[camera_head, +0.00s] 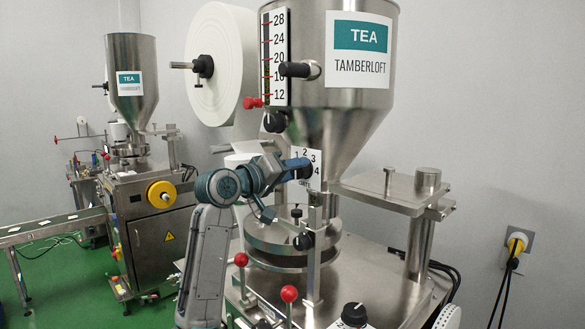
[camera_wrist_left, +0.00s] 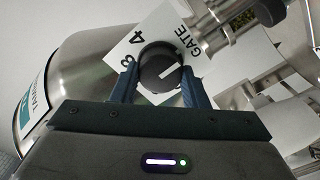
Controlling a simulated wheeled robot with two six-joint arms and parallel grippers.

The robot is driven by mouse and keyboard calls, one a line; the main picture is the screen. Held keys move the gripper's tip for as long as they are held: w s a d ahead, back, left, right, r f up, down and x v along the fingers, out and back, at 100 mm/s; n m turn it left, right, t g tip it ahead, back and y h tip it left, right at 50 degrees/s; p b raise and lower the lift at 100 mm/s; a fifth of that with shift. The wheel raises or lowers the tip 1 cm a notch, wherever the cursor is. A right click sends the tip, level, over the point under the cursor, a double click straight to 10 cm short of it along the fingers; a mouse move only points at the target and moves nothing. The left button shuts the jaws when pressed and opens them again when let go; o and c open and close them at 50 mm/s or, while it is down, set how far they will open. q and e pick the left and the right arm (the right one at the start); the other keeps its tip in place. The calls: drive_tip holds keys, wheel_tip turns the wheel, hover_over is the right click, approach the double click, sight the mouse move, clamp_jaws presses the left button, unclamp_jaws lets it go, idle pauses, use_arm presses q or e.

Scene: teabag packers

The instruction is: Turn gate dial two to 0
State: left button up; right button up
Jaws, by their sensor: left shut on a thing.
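A round black gate dial (camera_wrist_left: 160,62) sits on the near machine, on a white plate (camera_wrist_left: 131,48) marked with numbers and GATE. My left gripper (camera_head: 300,167) reaches in from the left below the steel hopper. In the left wrist view its two blue fingers stand on either side of the dial, shut on it. A short white line shows on the dial's face; I cannot tell which number it points at. In the head view the gripper partly hides the dial and plate. My right gripper is not in view.
The near hopper (camera_head: 340,118) rises above the dial, with a level scale (camera_head: 274,55) beside it. A round lidded drum (camera_head: 264,237) and red-knobbed levers (camera_head: 289,294) are below.

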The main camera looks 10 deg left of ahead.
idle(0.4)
use_arm(q)
drive_tip(key=o, duration=1)
drive_tip(key=shift+c, duration=0.2)
drive_tip(key=shift+s, duration=0.1)
drive_tip(key=b+v, duration=0.4)
drive_tip(key=v, duration=0.6)
drive_tip(key=shift+s+a, duration=0.25)
drive_tip(key=shift+s, duration=0.05)
